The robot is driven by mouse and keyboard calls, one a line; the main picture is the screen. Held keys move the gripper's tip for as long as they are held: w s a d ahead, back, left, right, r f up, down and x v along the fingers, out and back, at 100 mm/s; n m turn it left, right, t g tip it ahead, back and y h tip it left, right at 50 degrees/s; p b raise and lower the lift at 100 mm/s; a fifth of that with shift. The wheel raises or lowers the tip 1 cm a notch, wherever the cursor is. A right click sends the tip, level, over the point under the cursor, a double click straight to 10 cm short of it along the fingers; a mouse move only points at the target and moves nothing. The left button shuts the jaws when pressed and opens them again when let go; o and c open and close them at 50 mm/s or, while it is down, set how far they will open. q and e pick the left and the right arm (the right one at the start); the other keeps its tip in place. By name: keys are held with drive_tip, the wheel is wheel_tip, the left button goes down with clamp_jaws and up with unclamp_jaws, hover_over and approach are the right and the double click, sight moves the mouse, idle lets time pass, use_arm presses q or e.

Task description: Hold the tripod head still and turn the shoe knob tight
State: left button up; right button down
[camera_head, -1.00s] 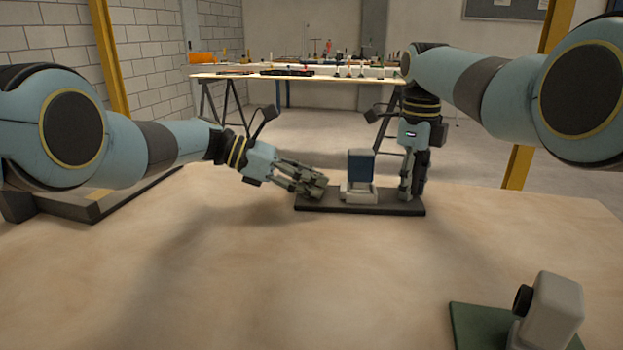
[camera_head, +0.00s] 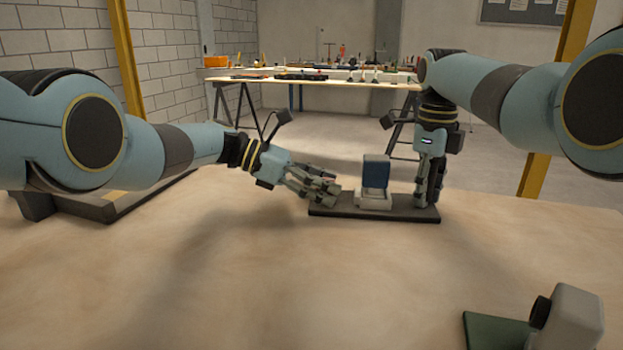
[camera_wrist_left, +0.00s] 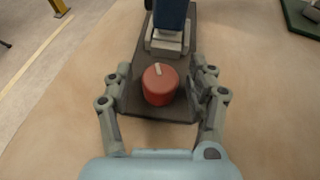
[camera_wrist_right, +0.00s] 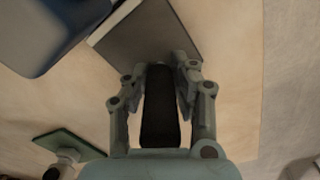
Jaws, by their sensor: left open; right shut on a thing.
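The tripod head is a blue block on a white base (camera_head: 375,172), standing upright on a dark plate (camera_head: 400,214). A red round knob (camera_wrist_left: 159,88) with a pale mark on top sits at the plate's left end. In the head view the knob is hidden behind my left gripper (camera_head: 333,190). My left gripper is open, with its fingers on both sides of the knob; gaps show in the left wrist view. My right gripper (camera_head: 428,202) points down at the plate's right end. It is shut on a black upright handle (camera_wrist_right: 159,112).
A green plate (camera_head: 492,331) with a white boxy device (camera_head: 572,322) and black knob stands at the front right. A workbench (camera_head: 310,81) with several tools stands far behind.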

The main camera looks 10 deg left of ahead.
use_arm(q)
drive_tip(key=v, duration=1.1)
drive_tip(key=shift+a+r, duration=0.1)
drive_tip(key=shift+a, duration=0.3)
